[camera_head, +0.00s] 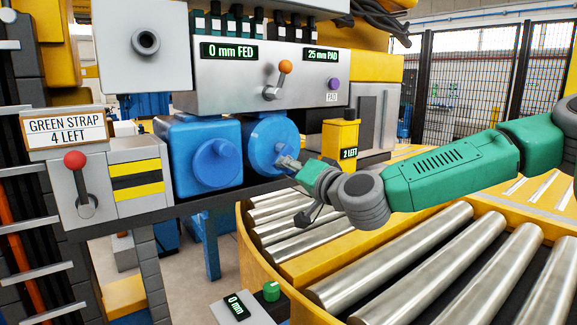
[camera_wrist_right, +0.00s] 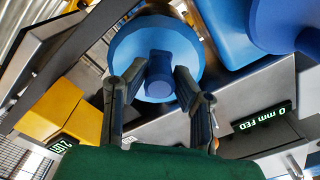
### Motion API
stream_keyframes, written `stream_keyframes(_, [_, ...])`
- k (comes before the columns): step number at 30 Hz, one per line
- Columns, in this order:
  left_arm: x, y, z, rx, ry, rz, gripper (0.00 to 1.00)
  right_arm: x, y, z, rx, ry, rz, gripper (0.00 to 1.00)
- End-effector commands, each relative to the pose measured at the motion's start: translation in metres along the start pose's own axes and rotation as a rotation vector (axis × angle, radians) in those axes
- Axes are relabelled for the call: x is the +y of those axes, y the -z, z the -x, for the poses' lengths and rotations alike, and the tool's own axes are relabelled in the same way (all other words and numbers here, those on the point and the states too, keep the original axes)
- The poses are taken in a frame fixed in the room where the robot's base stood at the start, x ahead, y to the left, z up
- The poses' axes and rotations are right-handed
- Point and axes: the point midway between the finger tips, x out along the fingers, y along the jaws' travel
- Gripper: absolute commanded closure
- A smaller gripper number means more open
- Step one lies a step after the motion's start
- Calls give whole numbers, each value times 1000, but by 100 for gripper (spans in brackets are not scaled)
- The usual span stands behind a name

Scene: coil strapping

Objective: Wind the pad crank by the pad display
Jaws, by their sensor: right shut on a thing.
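The pad display (camera_head: 322,55) on the grey panel reads 25 mm PAD in green. Below it is a round blue crank disc (camera_head: 265,132), taken to be the pad crank; it also shows in the right wrist view (camera_wrist_right: 125,47). My right gripper (camera_head: 286,162) reaches it from the right. In the right wrist view, its two fingers (camera_wrist_right: 160,72) stand on either side of the blue crank knob (camera_wrist_right: 158,88) and are shut on it. The head view hides most of the knob behind the gripper. My left gripper is not in view.
A second blue wheel (camera_head: 216,162) is to the left. The panel has a 0 mm FED display (camera_head: 229,51), an orange-knobbed lever (camera_head: 284,68) and a purple button (camera_head: 334,83). A yellow box (camera_head: 341,137) reads 2 LEFT. Metal rollers (camera_head: 390,262) lie below my arm.

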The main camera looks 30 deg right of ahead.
Motion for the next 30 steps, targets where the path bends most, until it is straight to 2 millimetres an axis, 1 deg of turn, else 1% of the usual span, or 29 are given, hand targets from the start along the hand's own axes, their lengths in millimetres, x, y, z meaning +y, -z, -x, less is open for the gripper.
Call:
stream_keyframes(7, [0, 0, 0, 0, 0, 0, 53, -2, 1, 0, 2, 2, -20, 100])
stream_keyframes(8, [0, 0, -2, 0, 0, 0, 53, -3, 1, 0, 3, 3, -46, 100])
stream_keyframes(12, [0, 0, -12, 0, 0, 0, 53, -10, 1, 0, 3, 4, -264, 100])
stream_keyframes(15, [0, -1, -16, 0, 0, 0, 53, -15, 2, 0, 2, 4, -379, 100])
stream_keyframes(18, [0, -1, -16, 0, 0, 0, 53, -17, 4, 0, 2, 3, -421, 100])
stream_keyframes(25, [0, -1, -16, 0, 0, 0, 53, -18, 4, 0, 2, 4, -433, 100])
stream_keyframes(26, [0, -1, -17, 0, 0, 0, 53, -19, 4, 0, 3, 5, -454, 100])
stream_keyframes(30, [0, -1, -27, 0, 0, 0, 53, -24, 8, 0, 4, 5, -654, 100])
